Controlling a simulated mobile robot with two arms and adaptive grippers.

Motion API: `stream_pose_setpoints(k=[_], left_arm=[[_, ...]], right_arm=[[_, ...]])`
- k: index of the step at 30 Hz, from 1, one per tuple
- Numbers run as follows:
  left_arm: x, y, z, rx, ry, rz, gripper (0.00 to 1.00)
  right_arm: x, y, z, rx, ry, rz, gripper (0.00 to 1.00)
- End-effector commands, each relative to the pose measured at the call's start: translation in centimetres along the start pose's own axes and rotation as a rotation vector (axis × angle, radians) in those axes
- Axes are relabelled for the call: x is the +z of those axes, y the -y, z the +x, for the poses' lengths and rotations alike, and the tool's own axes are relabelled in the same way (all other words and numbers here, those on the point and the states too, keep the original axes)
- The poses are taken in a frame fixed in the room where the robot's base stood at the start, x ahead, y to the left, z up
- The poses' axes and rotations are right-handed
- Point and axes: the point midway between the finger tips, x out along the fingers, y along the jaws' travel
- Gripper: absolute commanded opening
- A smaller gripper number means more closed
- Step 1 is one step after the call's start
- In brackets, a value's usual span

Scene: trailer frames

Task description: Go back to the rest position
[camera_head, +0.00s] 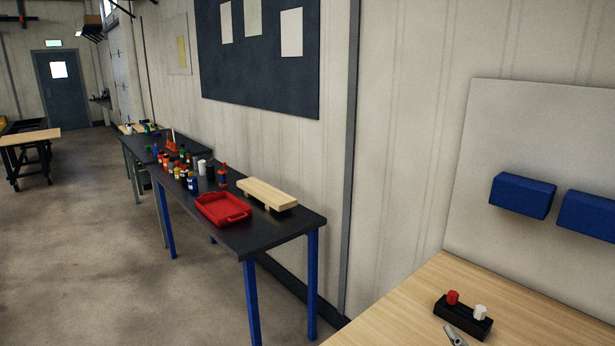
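Neither of my grippers shows in the head view, and no part of my arms can be made out. A light wooden table (405,305) fills the lower right corner. On it stands a black block (462,318) with a red cylinder (452,297) and a white cylinder (480,312) upright in it. A small grey metallic item (454,335) lies in front of the block, cut close to the bottom edge and too small to name.
A dark table (285,229) with blue legs stands along the wall, bearing a red tray (222,209), a wooden stand (266,193) and several bottles. Blue bins (522,195) hang on a panel at right. The concrete floor (110,250) at left is clear toward a door (61,88).

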Motion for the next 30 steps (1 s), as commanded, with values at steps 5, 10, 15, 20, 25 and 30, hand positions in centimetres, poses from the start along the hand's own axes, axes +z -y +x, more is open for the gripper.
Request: stream_pose_setpoints(k=[5, 10, 15, 20, 25, 30], left_arm=[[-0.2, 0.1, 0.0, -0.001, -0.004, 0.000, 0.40], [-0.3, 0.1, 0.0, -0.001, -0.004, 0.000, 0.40], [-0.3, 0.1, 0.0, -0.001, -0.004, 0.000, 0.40], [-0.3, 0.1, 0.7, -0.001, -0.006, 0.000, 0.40], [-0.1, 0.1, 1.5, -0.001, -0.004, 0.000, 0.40], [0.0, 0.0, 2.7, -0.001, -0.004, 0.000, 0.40]], right_arm=[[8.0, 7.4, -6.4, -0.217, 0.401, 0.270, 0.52], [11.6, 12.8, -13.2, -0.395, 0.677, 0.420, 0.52], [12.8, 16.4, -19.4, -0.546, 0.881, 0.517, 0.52], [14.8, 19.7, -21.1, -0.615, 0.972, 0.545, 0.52], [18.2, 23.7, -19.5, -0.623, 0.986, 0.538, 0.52], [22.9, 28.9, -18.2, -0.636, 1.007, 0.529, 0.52]])
